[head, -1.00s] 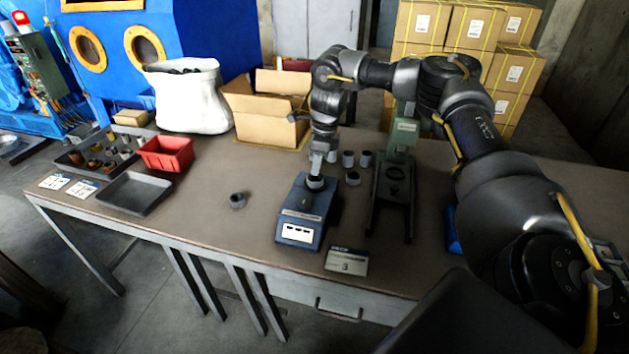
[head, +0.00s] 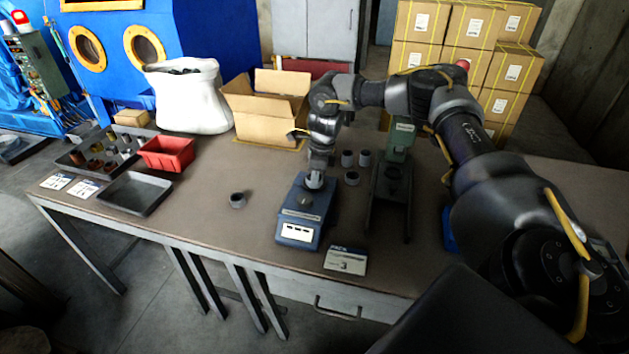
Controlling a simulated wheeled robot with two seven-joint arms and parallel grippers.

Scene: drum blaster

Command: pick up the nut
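Several grey cylindrical nuts are on the table (head: 200,225). One nut (head: 237,200) stands alone left of the blue scale-like device (head: 298,232). Others, including one nut (head: 352,178), stand right of my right gripper. My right gripper (head: 314,184) points down over the top of the blue device. Its fingers are small and close together here; whether they are open, or hold anything, I cannot tell. My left gripper is out of view.
A green press-like stand (head: 399,150) is right of the device. A label card (head: 345,260) lies at the front edge. A black tray (head: 135,193), red bin (head: 167,153), parts tray (head: 70,160), cardboard box (head: 262,110) and white sack (head: 185,98) are at left.

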